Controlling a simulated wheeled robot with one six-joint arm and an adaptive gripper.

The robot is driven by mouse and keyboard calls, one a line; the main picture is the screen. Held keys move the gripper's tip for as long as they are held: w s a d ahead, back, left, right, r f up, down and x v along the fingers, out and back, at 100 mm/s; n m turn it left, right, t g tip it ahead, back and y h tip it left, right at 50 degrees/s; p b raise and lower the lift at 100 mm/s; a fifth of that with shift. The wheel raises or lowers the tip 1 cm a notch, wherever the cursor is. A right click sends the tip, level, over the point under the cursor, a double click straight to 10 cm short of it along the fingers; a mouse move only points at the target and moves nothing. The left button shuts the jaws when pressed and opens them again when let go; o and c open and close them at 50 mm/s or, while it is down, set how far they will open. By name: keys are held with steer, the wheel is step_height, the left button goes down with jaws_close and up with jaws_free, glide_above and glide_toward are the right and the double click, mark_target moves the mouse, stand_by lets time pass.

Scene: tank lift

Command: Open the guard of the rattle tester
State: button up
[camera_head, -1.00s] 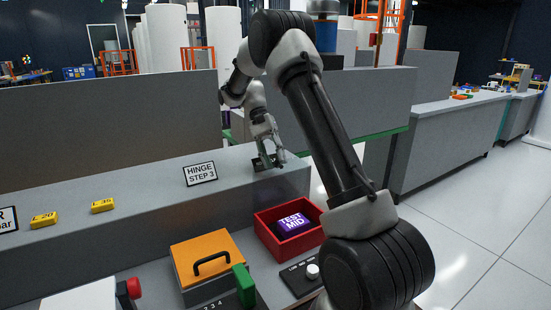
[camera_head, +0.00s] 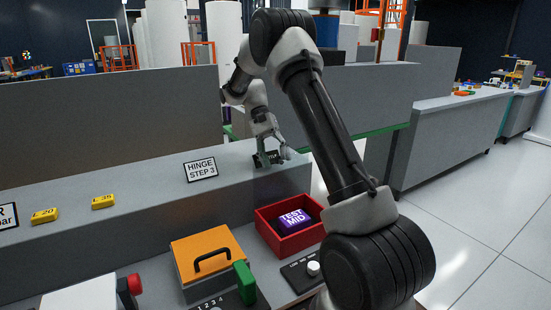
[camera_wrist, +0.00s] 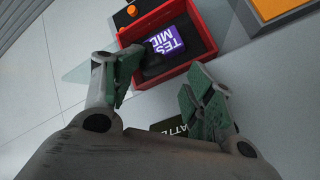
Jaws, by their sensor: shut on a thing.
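My gripper (camera_head: 273,157) is low over the far ledge, at its right end. A small black plate (camera_head: 266,158) lies beside the fingers, and in the wrist view a black plate (camera_wrist: 178,128) with partly hidden lettering that seems to read RATTLE lies below them. A pale see-through panel (camera_wrist: 74,68), which looks like the guard, shows by the left finger in the wrist view. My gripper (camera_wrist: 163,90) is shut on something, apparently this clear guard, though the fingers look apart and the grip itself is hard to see. How far the guard is open I cannot tell.
A red tray (camera_head: 262,236) holding a purple TEST MID block (camera_head: 293,220) stands nearer, left of my arm. An orange-lidded box (camera_head: 203,246) and a green lever (camera_head: 244,283) are left of it. A HINGE STEP 3 sign (camera_head: 200,170) stands on the ledge.

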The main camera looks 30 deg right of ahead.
steer(key=v, duration=0.7)
steer(key=shift+w+r, duration=0.1)
steer(key=shift+r, duration=0.05)
steer(key=shift+r, duration=0.15)
steer(key=s+a+r+n+t, duration=0.1)
steer(key=s+r+n+t, duration=0.15)
steer(key=s+r, duration=0.45)
steer(key=s+r+n+t, duration=0.2)
steer(key=s+r+t, duration=0.25)
steer(key=s, duration=0.45)
steer(key=s+f+n+t, duration=0.2)
steer(key=s, duration=0.6)
steer(key=s+a+f+n+t, duration=0.1)
steer(key=s+f+n+t, duration=0.1)
steer(key=s, duration=0.7)
steer(key=shift+s+a+f+t, duration=0.25)
steer(key=shift+a+f+t, duration=0.05)
steer(key=shift+f+t, duration=0.4)
